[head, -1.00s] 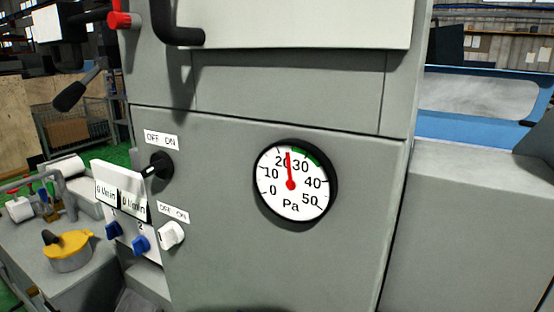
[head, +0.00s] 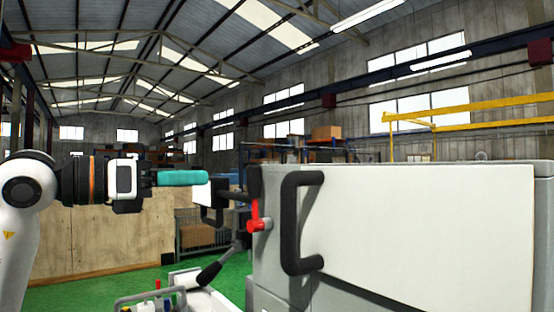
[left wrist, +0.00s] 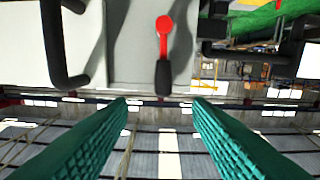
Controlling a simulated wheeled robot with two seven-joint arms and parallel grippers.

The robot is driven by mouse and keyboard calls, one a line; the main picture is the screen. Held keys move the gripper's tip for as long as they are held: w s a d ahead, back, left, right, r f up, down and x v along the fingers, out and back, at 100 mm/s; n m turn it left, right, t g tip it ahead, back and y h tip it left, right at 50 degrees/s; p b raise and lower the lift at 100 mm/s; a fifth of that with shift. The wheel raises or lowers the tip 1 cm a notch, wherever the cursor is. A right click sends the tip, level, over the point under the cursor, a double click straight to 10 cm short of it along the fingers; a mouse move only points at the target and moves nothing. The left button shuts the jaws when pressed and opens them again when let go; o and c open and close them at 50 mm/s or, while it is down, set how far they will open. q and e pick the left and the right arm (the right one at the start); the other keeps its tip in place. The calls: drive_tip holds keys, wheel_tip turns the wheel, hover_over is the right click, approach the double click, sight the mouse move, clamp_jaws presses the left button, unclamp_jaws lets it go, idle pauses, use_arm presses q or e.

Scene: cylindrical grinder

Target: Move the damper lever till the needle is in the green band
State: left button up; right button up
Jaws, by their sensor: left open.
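The damper lever (head: 254,208), with a red hub and stem and a black grip, stands upright on the left side of the grey machine. It also shows in the left wrist view (left wrist: 163,60), its black grip end lined up with the gap between my fingertips. My left gripper (head: 206,177) has teal fingers and points right toward the lever, apart from it. In the left wrist view my gripper (left wrist: 162,100) is open and empty. The gauge with the needle and green band is out of view now. My right gripper is not in view.
A black handle (head: 290,225) on the machine's white door (head: 430,230) stands just right of the lever. A white panel with a black handle (head: 212,215) lies behind my fingertips. A black-knobbed rod (head: 209,272) sits below. The space above the machine is clear.

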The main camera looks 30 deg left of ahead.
sight(248, 178)
use_arm(q)
drive_tip(key=p+x, duration=0.5)
drive_tip(key=x, duration=0.6)
drive_tip(key=shift+w+a, duration=0.1)
drive_tip(key=shift+a, duration=0.1)
drive_tip(key=shift+w+f, duration=0.1)
drive_tip(key=shift+w, duration=0.3)
drive_tip(key=shift+d, duration=0.1)
clamp_jaws()
